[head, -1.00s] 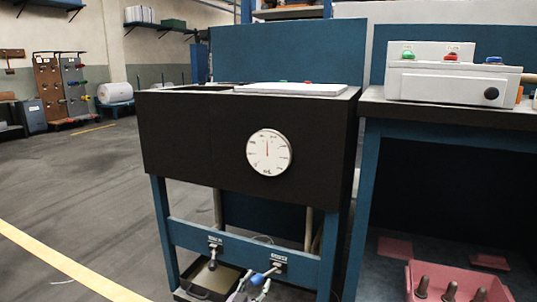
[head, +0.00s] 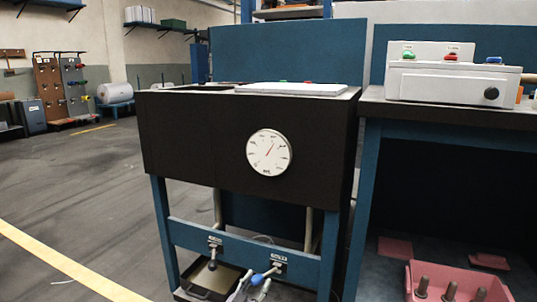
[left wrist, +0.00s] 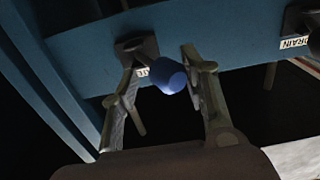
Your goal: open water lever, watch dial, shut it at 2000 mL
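The round white dial (head: 268,152) is on the front of the dark tank (head: 185,140). Its red needle points up and to the right; the numbers are too small to read. The water lever with a blue knob (head: 260,278) is on the blue crossbar below, its handle slanting down left. My left gripper (head: 250,292) is at this lever, at the picture's bottom edge. In the left wrist view the blue knob (left wrist: 168,76) sits between the two spread fingers, close to the right one, with a gap on the left. My right gripper is in neither view.
A drain lever with a dark knob (head: 213,264) is left of the water lever, above a dark tray (head: 208,285). A pink crate (head: 463,276) with pegs stands at lower right. A white control box (head: 453,82) is on the right bench. The floor at left is clear.

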